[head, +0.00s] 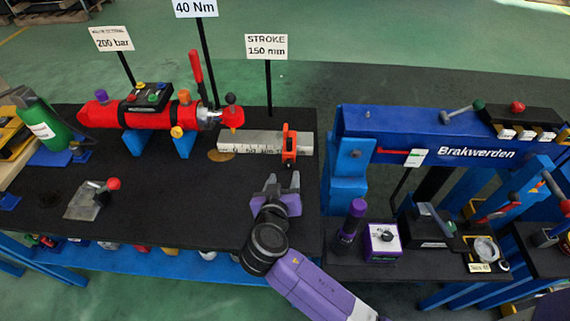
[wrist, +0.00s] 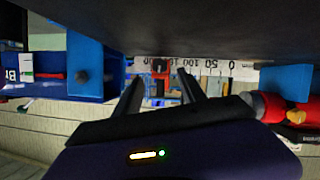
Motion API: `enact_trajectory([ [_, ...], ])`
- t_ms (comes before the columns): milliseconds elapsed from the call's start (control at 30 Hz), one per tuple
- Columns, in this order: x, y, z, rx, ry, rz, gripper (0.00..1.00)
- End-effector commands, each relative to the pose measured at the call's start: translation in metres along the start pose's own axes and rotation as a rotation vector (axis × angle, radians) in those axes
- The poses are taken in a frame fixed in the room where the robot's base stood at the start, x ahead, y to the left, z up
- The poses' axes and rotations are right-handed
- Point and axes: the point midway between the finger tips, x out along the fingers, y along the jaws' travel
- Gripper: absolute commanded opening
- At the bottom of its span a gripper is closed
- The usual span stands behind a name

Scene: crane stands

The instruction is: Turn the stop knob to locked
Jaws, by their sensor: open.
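An orange-red sliding stop (head: 289,140) sits around the grey stroke scale (head: 245,141) near its right end. In the wrist view, which is upside down, the red stop (wrist: 160,88) shows between my fingers, with a small dark knob (wrist: 159,66) on it. Whether the knob stands at locked cannot be read. My gripper (head: 282,182) is open and empty, just in front of the stop, low over the black table. Its two dark fingers (wrist: 158,88) point toward the stop, apart from it. The sign "STROKE 150 mm" (head: 267,47) stands behind the scale.
A red cylinder (head: 150,114) on blue supports lies left of the scale. A lever with a red ball (head: 113,184) is at the table's left. The blue "Brakwerden" crane arm (head: 400,135) stands right, with a purple-topped bottle (head: 351,224) below. The black table (head: 190,210) is clear around my gripper.

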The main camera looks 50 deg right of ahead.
Motion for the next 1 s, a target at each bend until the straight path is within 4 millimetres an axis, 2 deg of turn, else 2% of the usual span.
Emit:
enact_trajectory([
  [400, 0.059, 0.000, -0.001, -0.001, -0.001, 0.000, 0.48],
  [600, 0.070, 0.000, 0.000, -0.001, -0.001, -0.002, 0.48],
  [833, 0.070, -0.001, 0.000, -0.002, 0.000, -0.003, 0.48],
  [1000, 0.070, -0.001, 0.000, -0.002, 0.000, -0.003, 0.15],
])
